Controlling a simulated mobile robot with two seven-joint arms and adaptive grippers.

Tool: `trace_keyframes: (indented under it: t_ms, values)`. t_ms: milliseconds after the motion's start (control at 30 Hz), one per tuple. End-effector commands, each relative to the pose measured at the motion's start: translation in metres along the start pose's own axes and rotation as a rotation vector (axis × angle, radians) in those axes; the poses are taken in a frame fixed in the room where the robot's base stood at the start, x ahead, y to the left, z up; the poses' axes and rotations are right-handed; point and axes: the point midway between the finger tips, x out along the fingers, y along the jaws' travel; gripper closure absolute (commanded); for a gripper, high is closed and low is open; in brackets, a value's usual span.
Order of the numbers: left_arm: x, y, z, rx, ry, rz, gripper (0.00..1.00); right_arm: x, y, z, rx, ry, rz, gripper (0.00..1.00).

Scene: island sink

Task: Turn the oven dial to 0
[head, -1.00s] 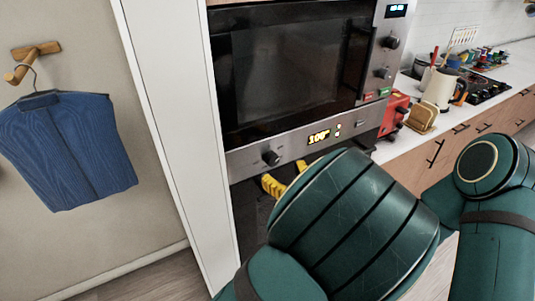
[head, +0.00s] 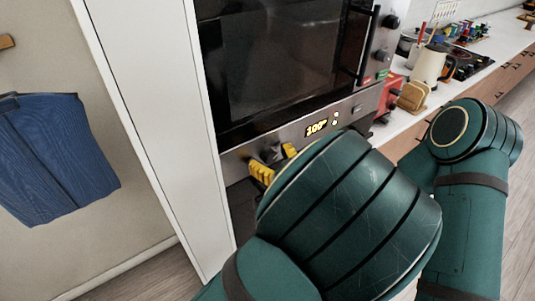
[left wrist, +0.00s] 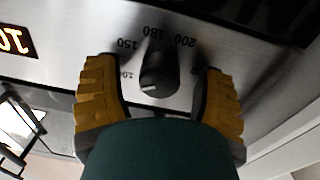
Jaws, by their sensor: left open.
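The oven dial (head: 271,153) is a dark knob on the metal strip below the oven window. In the left wrist view the dial (left wrist: 158,72) sits between printed numbers, with 150, 180 and 200 legible, and has a small pale mark on its face. My left gripper (head: 276,161) has yellow fingers, open, one on each side of the dial. In the left wrist view the gripper (left wrist: 158,76) shows gaps between the fingers and the dial. The orange display (head: 316,128) appears to read 100. My right gripper is out of view.
A tall white panel (head: 150,120) stands left of the oven, with a blue garment (head: 60,155) hanging beyond it. The counter to the right holds a cream kettle (head: 429,66) and a red toaster (head: 388,97). My green arm covers the lower middle.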

Motion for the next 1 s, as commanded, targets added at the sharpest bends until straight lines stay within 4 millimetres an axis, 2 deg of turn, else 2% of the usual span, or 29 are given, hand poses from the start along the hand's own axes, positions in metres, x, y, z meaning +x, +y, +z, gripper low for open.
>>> trace_keyframes:
  t_ms: [233,267,300,433,467,767,1000]
  values:
    - [0.0,0.0,0.0,0.0,0.0,0.0,0.31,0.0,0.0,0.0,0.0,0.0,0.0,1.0]
    - [0.0,0.0,0.0,0.0,0.0,0.0,0.36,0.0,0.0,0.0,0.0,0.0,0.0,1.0]
    - [0.0,0.0,0.0,0.0,0.0,0.0,0.5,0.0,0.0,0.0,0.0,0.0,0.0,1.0]
    - [0.0,0.0,0.0,0.0,0.0,0.0,0.96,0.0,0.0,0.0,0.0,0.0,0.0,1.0]
    - [0.0,0.0,0.0,0.0,0.0,0.0,1.0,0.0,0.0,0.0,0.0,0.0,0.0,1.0]
    - [0.0,0.0,0.0,-0.011,0.002,-0.001,1.0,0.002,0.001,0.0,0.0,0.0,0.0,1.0]
    - [0.001,-0.001,0.001,-0.097,0.005,-0.002,1.0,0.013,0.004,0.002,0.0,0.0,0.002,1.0]
